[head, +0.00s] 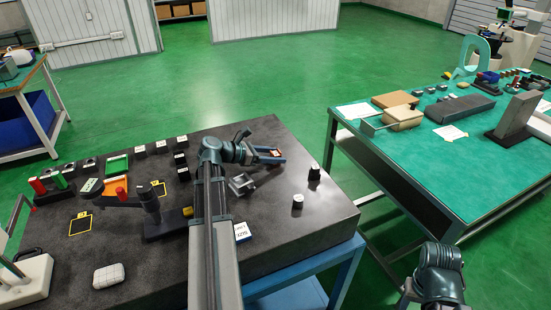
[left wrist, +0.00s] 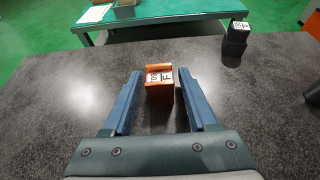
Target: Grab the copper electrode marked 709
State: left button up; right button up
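A copper-orange block (left wrist: 159,88) with a white label on its top stands on the dark stone table. The label's characters are too small and turned to read with certainty. My left gripper (left wrist: 160,74) is open, with one blue finger on each side of the block and a gap visible on both sides. In the head view my left gripper (head: 272,153) reaches out low over the table's far right part, and a bit of the block shows between its fingers. Only a link of my right arm shows at the bottom right; its gripper is out of view.
Two dark pieces with pale tops (head: 314,173) (head: 298,201) stand right of my left gripper on the dark table (head: 335,215). Several small labelled blocks, a black stand (head: 150,210) and a white pad (head: 108,276) are to the left. A green-topped table (head: 480,180) stands at right.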

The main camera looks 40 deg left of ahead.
aim_at(274, 154)
pick_arm(q)
grip_shut()
jog(key=shift+r, duration=0.1)
dwell(0.3)
notch_tip(274, 154, up, 10)
jog(key=p, duration=1)
